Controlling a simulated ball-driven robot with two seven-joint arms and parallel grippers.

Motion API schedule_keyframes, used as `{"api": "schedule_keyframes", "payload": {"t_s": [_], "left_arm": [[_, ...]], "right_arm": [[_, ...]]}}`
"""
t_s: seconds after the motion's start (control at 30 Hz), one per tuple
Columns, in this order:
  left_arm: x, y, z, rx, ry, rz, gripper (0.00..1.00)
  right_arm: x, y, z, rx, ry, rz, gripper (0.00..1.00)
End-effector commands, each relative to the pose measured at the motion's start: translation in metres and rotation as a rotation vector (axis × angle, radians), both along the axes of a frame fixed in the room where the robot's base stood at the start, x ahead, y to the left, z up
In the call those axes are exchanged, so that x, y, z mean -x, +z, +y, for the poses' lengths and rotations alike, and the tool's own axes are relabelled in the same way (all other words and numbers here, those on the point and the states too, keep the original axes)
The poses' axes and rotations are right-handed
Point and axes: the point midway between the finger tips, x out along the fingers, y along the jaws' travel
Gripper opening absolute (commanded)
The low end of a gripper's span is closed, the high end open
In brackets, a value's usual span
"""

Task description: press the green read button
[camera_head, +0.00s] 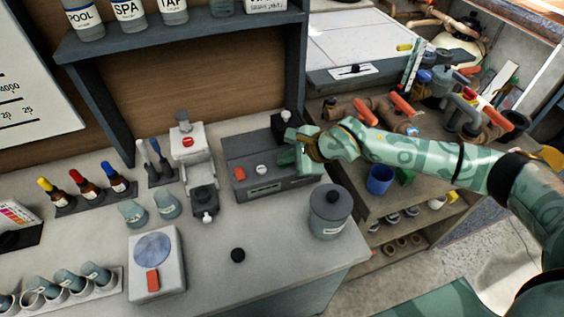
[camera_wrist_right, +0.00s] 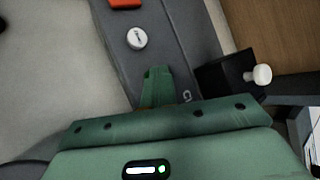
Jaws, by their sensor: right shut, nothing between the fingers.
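The grey device (camera_head: 250,150) sits on the counter against the back wall. Its top has an orange-red button (camera_head: 239,174) and a white knob (camera_head: 261,169), with a display strip (camera_head: 265,189) along its front. My right gripper (camera_head: 286,158) is shut and empty, over the right end of the device. In the right wrist view, the closed green fingertips (camera_wrist_right: 157,74) lie over the device top (camera_wrist_right: 181,62), in line with the white knob (camera_wrist_right: 137,38) and the orange-red button (camera_wrist_right: 125,3). No green button can be made out; the fingers hide part of the device top. I cannot tell whether they touch it.
A black block with a white knob (camera_wrist_right: 228,72) stands close beside my right gripper. A lidded grey canister (camera_head: 329,214) stands in front of the device, a white stand (camera_head: 193,160) to its left.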

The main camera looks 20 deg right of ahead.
Motion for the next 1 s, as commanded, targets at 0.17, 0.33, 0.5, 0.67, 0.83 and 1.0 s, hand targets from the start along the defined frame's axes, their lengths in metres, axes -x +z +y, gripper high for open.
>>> {"api": "schedule_keyframes", "payload": {"t_s": [0.17, 0.33, 0.5, 0.67, 0.83, 1.0], "left_arm": [[-0.001, 0.008, 0.0, 0.0, 0.0, -0.003, 0.0], [-0.002, 0.014, 0.0, 0.001, 0.0, -0.005, 0.0], [-0.002, 0.013, 0.0, 0.001, 0.0, -0.005, 0.0], [-0.002, 0.014, 0.0, 0.001, 0.0, -0.005, 0.0], [-0.003, 0.022, 0.0, 0.001, 0.0, -0.008, 0.0], [-0.005, 0.036, 0.0, 0.0, 0.0, -0.013, 0.0]], "right_arm": [[0.0, 0.009, 0.0, 0.0, -0.001, 0.002, 0.0], [0.0, 0.017, 0.0, 0.0, 0.0, 0.001, 0.0], [0.0, 0.016, 0.0, 0.0, 0.0, 0.001, 0.0], [0.0, 0.017, 0.0, 0.0, 0.0, 0.001, 0.0], [0.0, 0.028, 0.0, 0.0, -0.001, -0.001, 0.0], [0.0, 0.046, 0.0, -0.001, 0.0, -0.001, 0.0]]}}
